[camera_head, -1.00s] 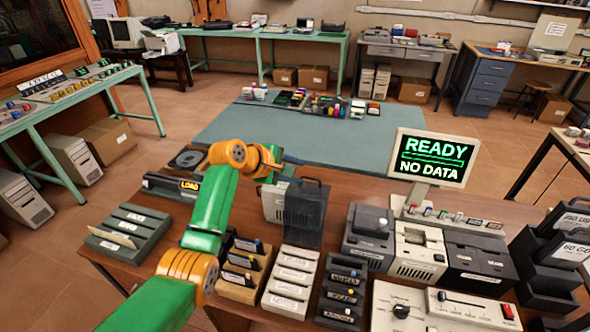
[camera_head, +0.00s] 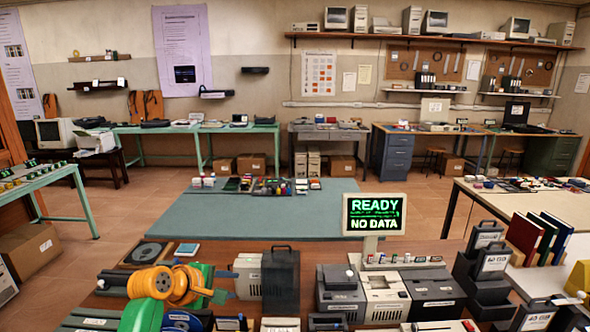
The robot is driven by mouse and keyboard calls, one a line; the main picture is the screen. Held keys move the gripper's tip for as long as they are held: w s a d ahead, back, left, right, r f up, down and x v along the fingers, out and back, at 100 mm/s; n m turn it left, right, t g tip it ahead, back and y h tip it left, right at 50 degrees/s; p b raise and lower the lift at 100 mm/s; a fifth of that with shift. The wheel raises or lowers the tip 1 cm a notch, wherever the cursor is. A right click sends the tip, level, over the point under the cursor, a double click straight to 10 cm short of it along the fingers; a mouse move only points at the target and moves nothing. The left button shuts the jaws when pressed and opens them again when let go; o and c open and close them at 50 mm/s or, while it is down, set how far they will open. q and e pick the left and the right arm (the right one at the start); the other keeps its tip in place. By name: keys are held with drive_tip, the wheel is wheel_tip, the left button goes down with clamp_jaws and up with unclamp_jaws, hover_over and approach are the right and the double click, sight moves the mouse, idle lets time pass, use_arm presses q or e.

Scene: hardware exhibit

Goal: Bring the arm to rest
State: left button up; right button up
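My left arm (camera_head: 150,285), green with orange joints, is folded low at the bottom left of the head view, over the near wooden table. Its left gripper (camera_head: 219,296) is a small dark tip pointing right, just left of a light grey device (camera_head: 248,275) and a dark box with a handle (camera_head: 281,279). I cannot make out its fingers, or whether they are open or shut. No held object shows. My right gripper is not in view.
A screen (camera_head: 375,214) reading READY, NO DATA stands behind several drive units (camera_head: 385,294). Black card holders (camera_head: 480,270) stand at the right. Teal tables (camera_head: 60,172) stand left and behind.

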use_arm(q)
drive_tip(key=s+f+m+g+y, duration=0.3)
drive_tip(key=s+f+m, duration=0.5)
drive_tip(key=s+f, duration=0.55)
drive_tip(key=s+a+f+m+g+y, duration=0.15)
drive_tip(key=s+m, duration=0.35)
drive_tip(key=s, duration=0.5)
drive_tip(key=s+f+m+g, duration=0.15)
drive_tip(key=s+m, duration=0.25)
drive_tip(key=s, duration=0.6)
wheel_tip(320, 180, down, 17)
drive_tip(key=s+b, duration=0.1)
drive_tip(key=b, duration=0.1)
drive_tip(key=s+a+f+g+b, duration=0.1)
drive_tip(key=s+f, duration=1.2)
drive_tip(key=shift+s+a+f+g+b, duration=0.2)
drive_tip(key=shift+a+f+g+b, duration=0.1)
drive_tip(key=shift+a+b, duration=0.1)
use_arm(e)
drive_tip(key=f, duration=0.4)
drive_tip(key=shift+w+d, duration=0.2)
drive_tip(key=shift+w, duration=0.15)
